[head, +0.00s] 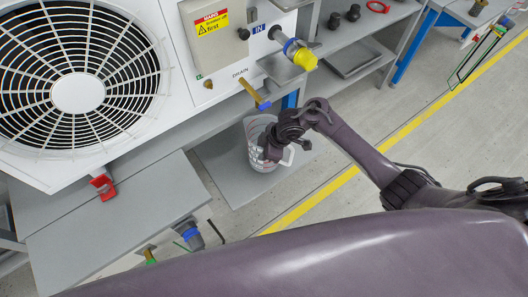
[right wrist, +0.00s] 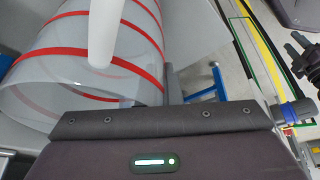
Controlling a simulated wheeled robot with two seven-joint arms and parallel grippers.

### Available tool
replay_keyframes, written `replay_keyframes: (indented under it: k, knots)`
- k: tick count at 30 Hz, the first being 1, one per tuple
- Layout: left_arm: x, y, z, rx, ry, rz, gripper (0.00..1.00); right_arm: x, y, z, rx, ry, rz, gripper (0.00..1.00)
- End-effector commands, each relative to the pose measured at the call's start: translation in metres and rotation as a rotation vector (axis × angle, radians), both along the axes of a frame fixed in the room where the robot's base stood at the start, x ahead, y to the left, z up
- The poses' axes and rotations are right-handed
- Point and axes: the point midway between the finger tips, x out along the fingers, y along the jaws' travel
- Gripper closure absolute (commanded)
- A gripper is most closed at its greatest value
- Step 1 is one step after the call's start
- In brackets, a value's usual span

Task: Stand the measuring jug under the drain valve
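The measuring jug (head: 257,132) is clear with red bands and a white handle (head: 288,157). In the head view it looks upright, over the grey lower shelf and just below the drain valve (head: 254,95), which has a blue-tipped lever. Whether its base touches the shelf is hard to tell. My right gripper (head: 270,149) is at the jug's near side and looks shut on it; its fingertips are mostly hidden. In the right wrist view the jug (right wrist: 60,75) fills the upper left, with a dark finger (right wrist: 171,84) against its wall. My left gripper is out of view.
The pump station's white housing with a fan (head: 78,93) stands at the left. A yellow-capped port (head: 304,58) sticks out right of the valve, above my arm. A grey bench top (head: 120,215) lies at the lower left. Open floor with a yellow line (head: 400,132) is at the right.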

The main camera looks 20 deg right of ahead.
Motion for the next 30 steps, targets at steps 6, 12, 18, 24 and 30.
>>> replay_keyframes:
  k: [6,12,18,24,30]
  knots:
    - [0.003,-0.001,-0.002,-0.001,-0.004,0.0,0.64,0.0,0.0,-0.003,0.0,-0.001,0.0,1.0]
    - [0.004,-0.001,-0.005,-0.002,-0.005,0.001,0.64,0.0,0.0,-0.008,0.0,-0.001,0.0,1.0]
    - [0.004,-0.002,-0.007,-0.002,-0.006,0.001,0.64,0.0,0.0,-0.012,0.0,0.0,0.0,1.0]
    - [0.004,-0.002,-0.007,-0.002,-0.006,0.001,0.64,0.0,0.0,-0.011,0.0,0.0,0.0,0.71]
    - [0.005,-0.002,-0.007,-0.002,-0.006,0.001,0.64,0.0,0.0,-0.011,0.0,0.0,0.0,0.7]
